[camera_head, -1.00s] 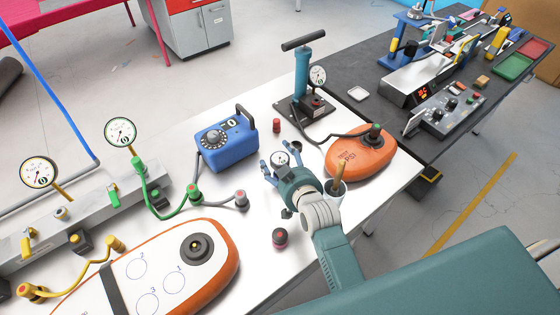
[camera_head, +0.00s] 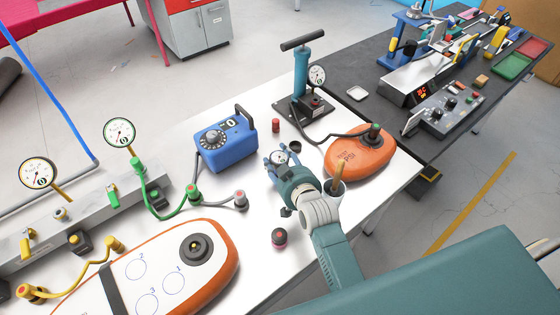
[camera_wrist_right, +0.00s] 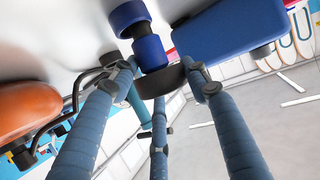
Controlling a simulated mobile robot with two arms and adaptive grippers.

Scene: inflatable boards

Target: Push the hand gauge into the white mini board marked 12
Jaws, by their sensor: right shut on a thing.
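My right gripper (camera_head: 279,158) is shut on the hand gauge (camera_head: 280,158), a small round white dial, above the white table. In the right wrist view a dark disc (camera_wrist_right: 160,81) sits between the blue-grey fingers, seen nearly edge-on; a blue cylindrical part (camera_wrist_right: 150,53) lies right beyond it. I cannot make out a mini board marked 12. A large white board with an orange rim (camera_head: 215,283) lies at the front left, with circles marked 1, 2 and 3 and a dark round valve (camera_head: 195,249). My left gripper is not in view.
An orange test board (camera_head: 350,157) lies right of the gripper, its hose running to a blue hand pump (camera_head: 310,70). A blue dial box (camera_head: 226,142) stands to the left. A cup (camera_head: 337,192) is near my wrist. A dark-and-pink knob (camera_head: 279,239) stands in front.

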